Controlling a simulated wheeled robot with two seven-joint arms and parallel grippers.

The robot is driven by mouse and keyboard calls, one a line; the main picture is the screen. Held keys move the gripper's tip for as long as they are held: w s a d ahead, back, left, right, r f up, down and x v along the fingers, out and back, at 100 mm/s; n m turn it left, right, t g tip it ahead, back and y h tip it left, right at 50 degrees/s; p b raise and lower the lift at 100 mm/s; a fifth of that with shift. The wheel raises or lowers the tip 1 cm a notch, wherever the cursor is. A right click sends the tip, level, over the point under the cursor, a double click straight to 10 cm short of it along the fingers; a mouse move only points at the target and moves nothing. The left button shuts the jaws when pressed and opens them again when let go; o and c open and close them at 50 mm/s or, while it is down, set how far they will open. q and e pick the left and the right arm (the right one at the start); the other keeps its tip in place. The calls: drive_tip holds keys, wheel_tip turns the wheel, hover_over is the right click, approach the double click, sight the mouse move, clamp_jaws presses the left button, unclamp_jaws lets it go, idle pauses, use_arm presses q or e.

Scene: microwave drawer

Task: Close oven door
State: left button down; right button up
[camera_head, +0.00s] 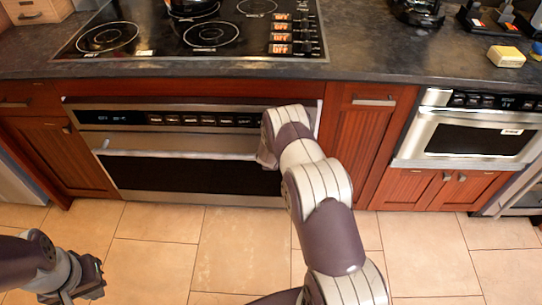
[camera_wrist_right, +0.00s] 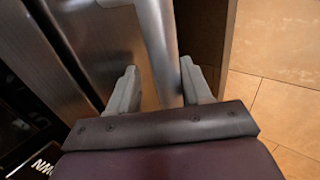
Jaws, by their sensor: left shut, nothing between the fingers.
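The oven (camera_head: 190,118) is set under the cooktop, with a dark display panel across its top. Its door (camera_head: 190,175) has a dark window and stands upright or nearly so; I cannot tell whether it is fully shut. A silver bar handle (camera_head: 180,153) runs along the door's upper part. My right gripper (camera_wrist_right: 160,88) is open, with one finger on each side of the handle bar (camera_wrist_right: 155,40); contact is unclear. In the head view my right arm hides most of this gripper and the handle's right end. My left gripper (camera_head: 85,283) is shut and empty at the lower left, away from the oven.
The cooktop (camera_head: 205,35) is above the oven on a dark counter (camera_head: 375,45). Red-brown cabinets (camera_head: 365,140) flank the oven. A steel microwave (camera_head: 470,135) is built in at the right. The tiled floor (camera_head: 160,250) before the oven is clear apart from my arms.

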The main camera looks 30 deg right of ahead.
drive_tip(key=shift+s+a+r, duration=0.1)
drive_tip(key=shift+r, duration=0.05)
drive_tip(key=p+v, duration=0.2)
drive_tip(key=v, duration=1)
drive_tip(key=shift+s+r, duration=0.2)
drive_tip(key=shift+r, duration=0.05)
